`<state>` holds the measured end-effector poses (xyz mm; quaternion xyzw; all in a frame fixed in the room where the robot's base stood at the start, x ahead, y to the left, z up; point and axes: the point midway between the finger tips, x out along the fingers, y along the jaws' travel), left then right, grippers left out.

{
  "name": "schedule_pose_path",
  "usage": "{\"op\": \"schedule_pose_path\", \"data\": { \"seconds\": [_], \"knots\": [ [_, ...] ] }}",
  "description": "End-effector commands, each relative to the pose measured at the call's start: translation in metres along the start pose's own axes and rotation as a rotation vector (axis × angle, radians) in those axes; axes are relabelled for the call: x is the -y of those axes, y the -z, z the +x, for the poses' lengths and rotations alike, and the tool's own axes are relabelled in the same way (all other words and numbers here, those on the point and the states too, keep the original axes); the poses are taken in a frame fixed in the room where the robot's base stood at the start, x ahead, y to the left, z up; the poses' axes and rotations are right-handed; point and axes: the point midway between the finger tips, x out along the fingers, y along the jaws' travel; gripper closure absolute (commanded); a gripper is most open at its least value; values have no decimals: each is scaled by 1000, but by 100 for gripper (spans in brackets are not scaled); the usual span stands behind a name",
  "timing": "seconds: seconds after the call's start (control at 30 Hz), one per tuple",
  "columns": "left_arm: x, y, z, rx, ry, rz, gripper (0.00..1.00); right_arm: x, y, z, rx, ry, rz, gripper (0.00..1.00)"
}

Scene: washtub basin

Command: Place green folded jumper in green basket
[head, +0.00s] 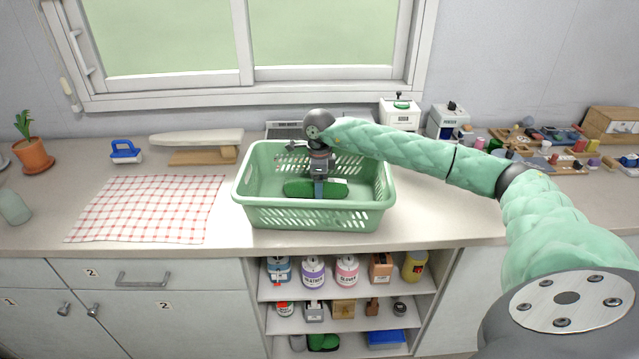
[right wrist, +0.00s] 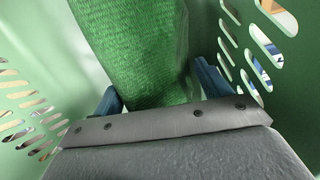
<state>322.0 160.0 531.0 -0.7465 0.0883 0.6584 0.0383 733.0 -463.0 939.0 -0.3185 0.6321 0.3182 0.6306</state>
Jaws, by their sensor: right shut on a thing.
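The green folded jumper (head: 300,188) is inside the light green basket (head: 312,215), low down near its floor, in the head view. The basket stands on the counter below the window. My right gripper (head: 319,190) reaches down into the basket from above and is shut on the jumper. In the right wrist view the jumper (right wrist: 135,50) rises between the two blue fingers (right wrist: 158,92), with the slotted basket walls (right wrist: 255,40) on both sides. I cannot tell whether the jumper touches the basket floor. My left gripper is not in view.
A red checked cloth (head: 150,208) lies left of the basket. A blue iron (head: 125,151), a small ironing board (head: 197,138) and a potted plant (head: 33,153) stand further left. White boxes (head: 400,113) and many small items are behind and right. Shelves with bottles (head: 312,272) are below.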

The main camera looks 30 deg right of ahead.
Motion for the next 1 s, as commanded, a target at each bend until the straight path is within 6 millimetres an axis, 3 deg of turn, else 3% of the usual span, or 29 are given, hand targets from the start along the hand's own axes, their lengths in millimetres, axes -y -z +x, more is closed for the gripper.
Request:
{"op": "schedule_pose_path", "data": {
  "seconds": [0.33,0.37,0.4,0.83,1.0],
  "knots": [
    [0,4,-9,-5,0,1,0,0,0,2,0,0,0,55],
    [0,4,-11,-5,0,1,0,0,0,2,0,0,0,18],
    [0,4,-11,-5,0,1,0,0,0,2,0,0,0,15],
    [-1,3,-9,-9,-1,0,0,0,0,0,0,0,0,15],
    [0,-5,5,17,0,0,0,0,0,-8,1,1,-1,15]
  ]
}}
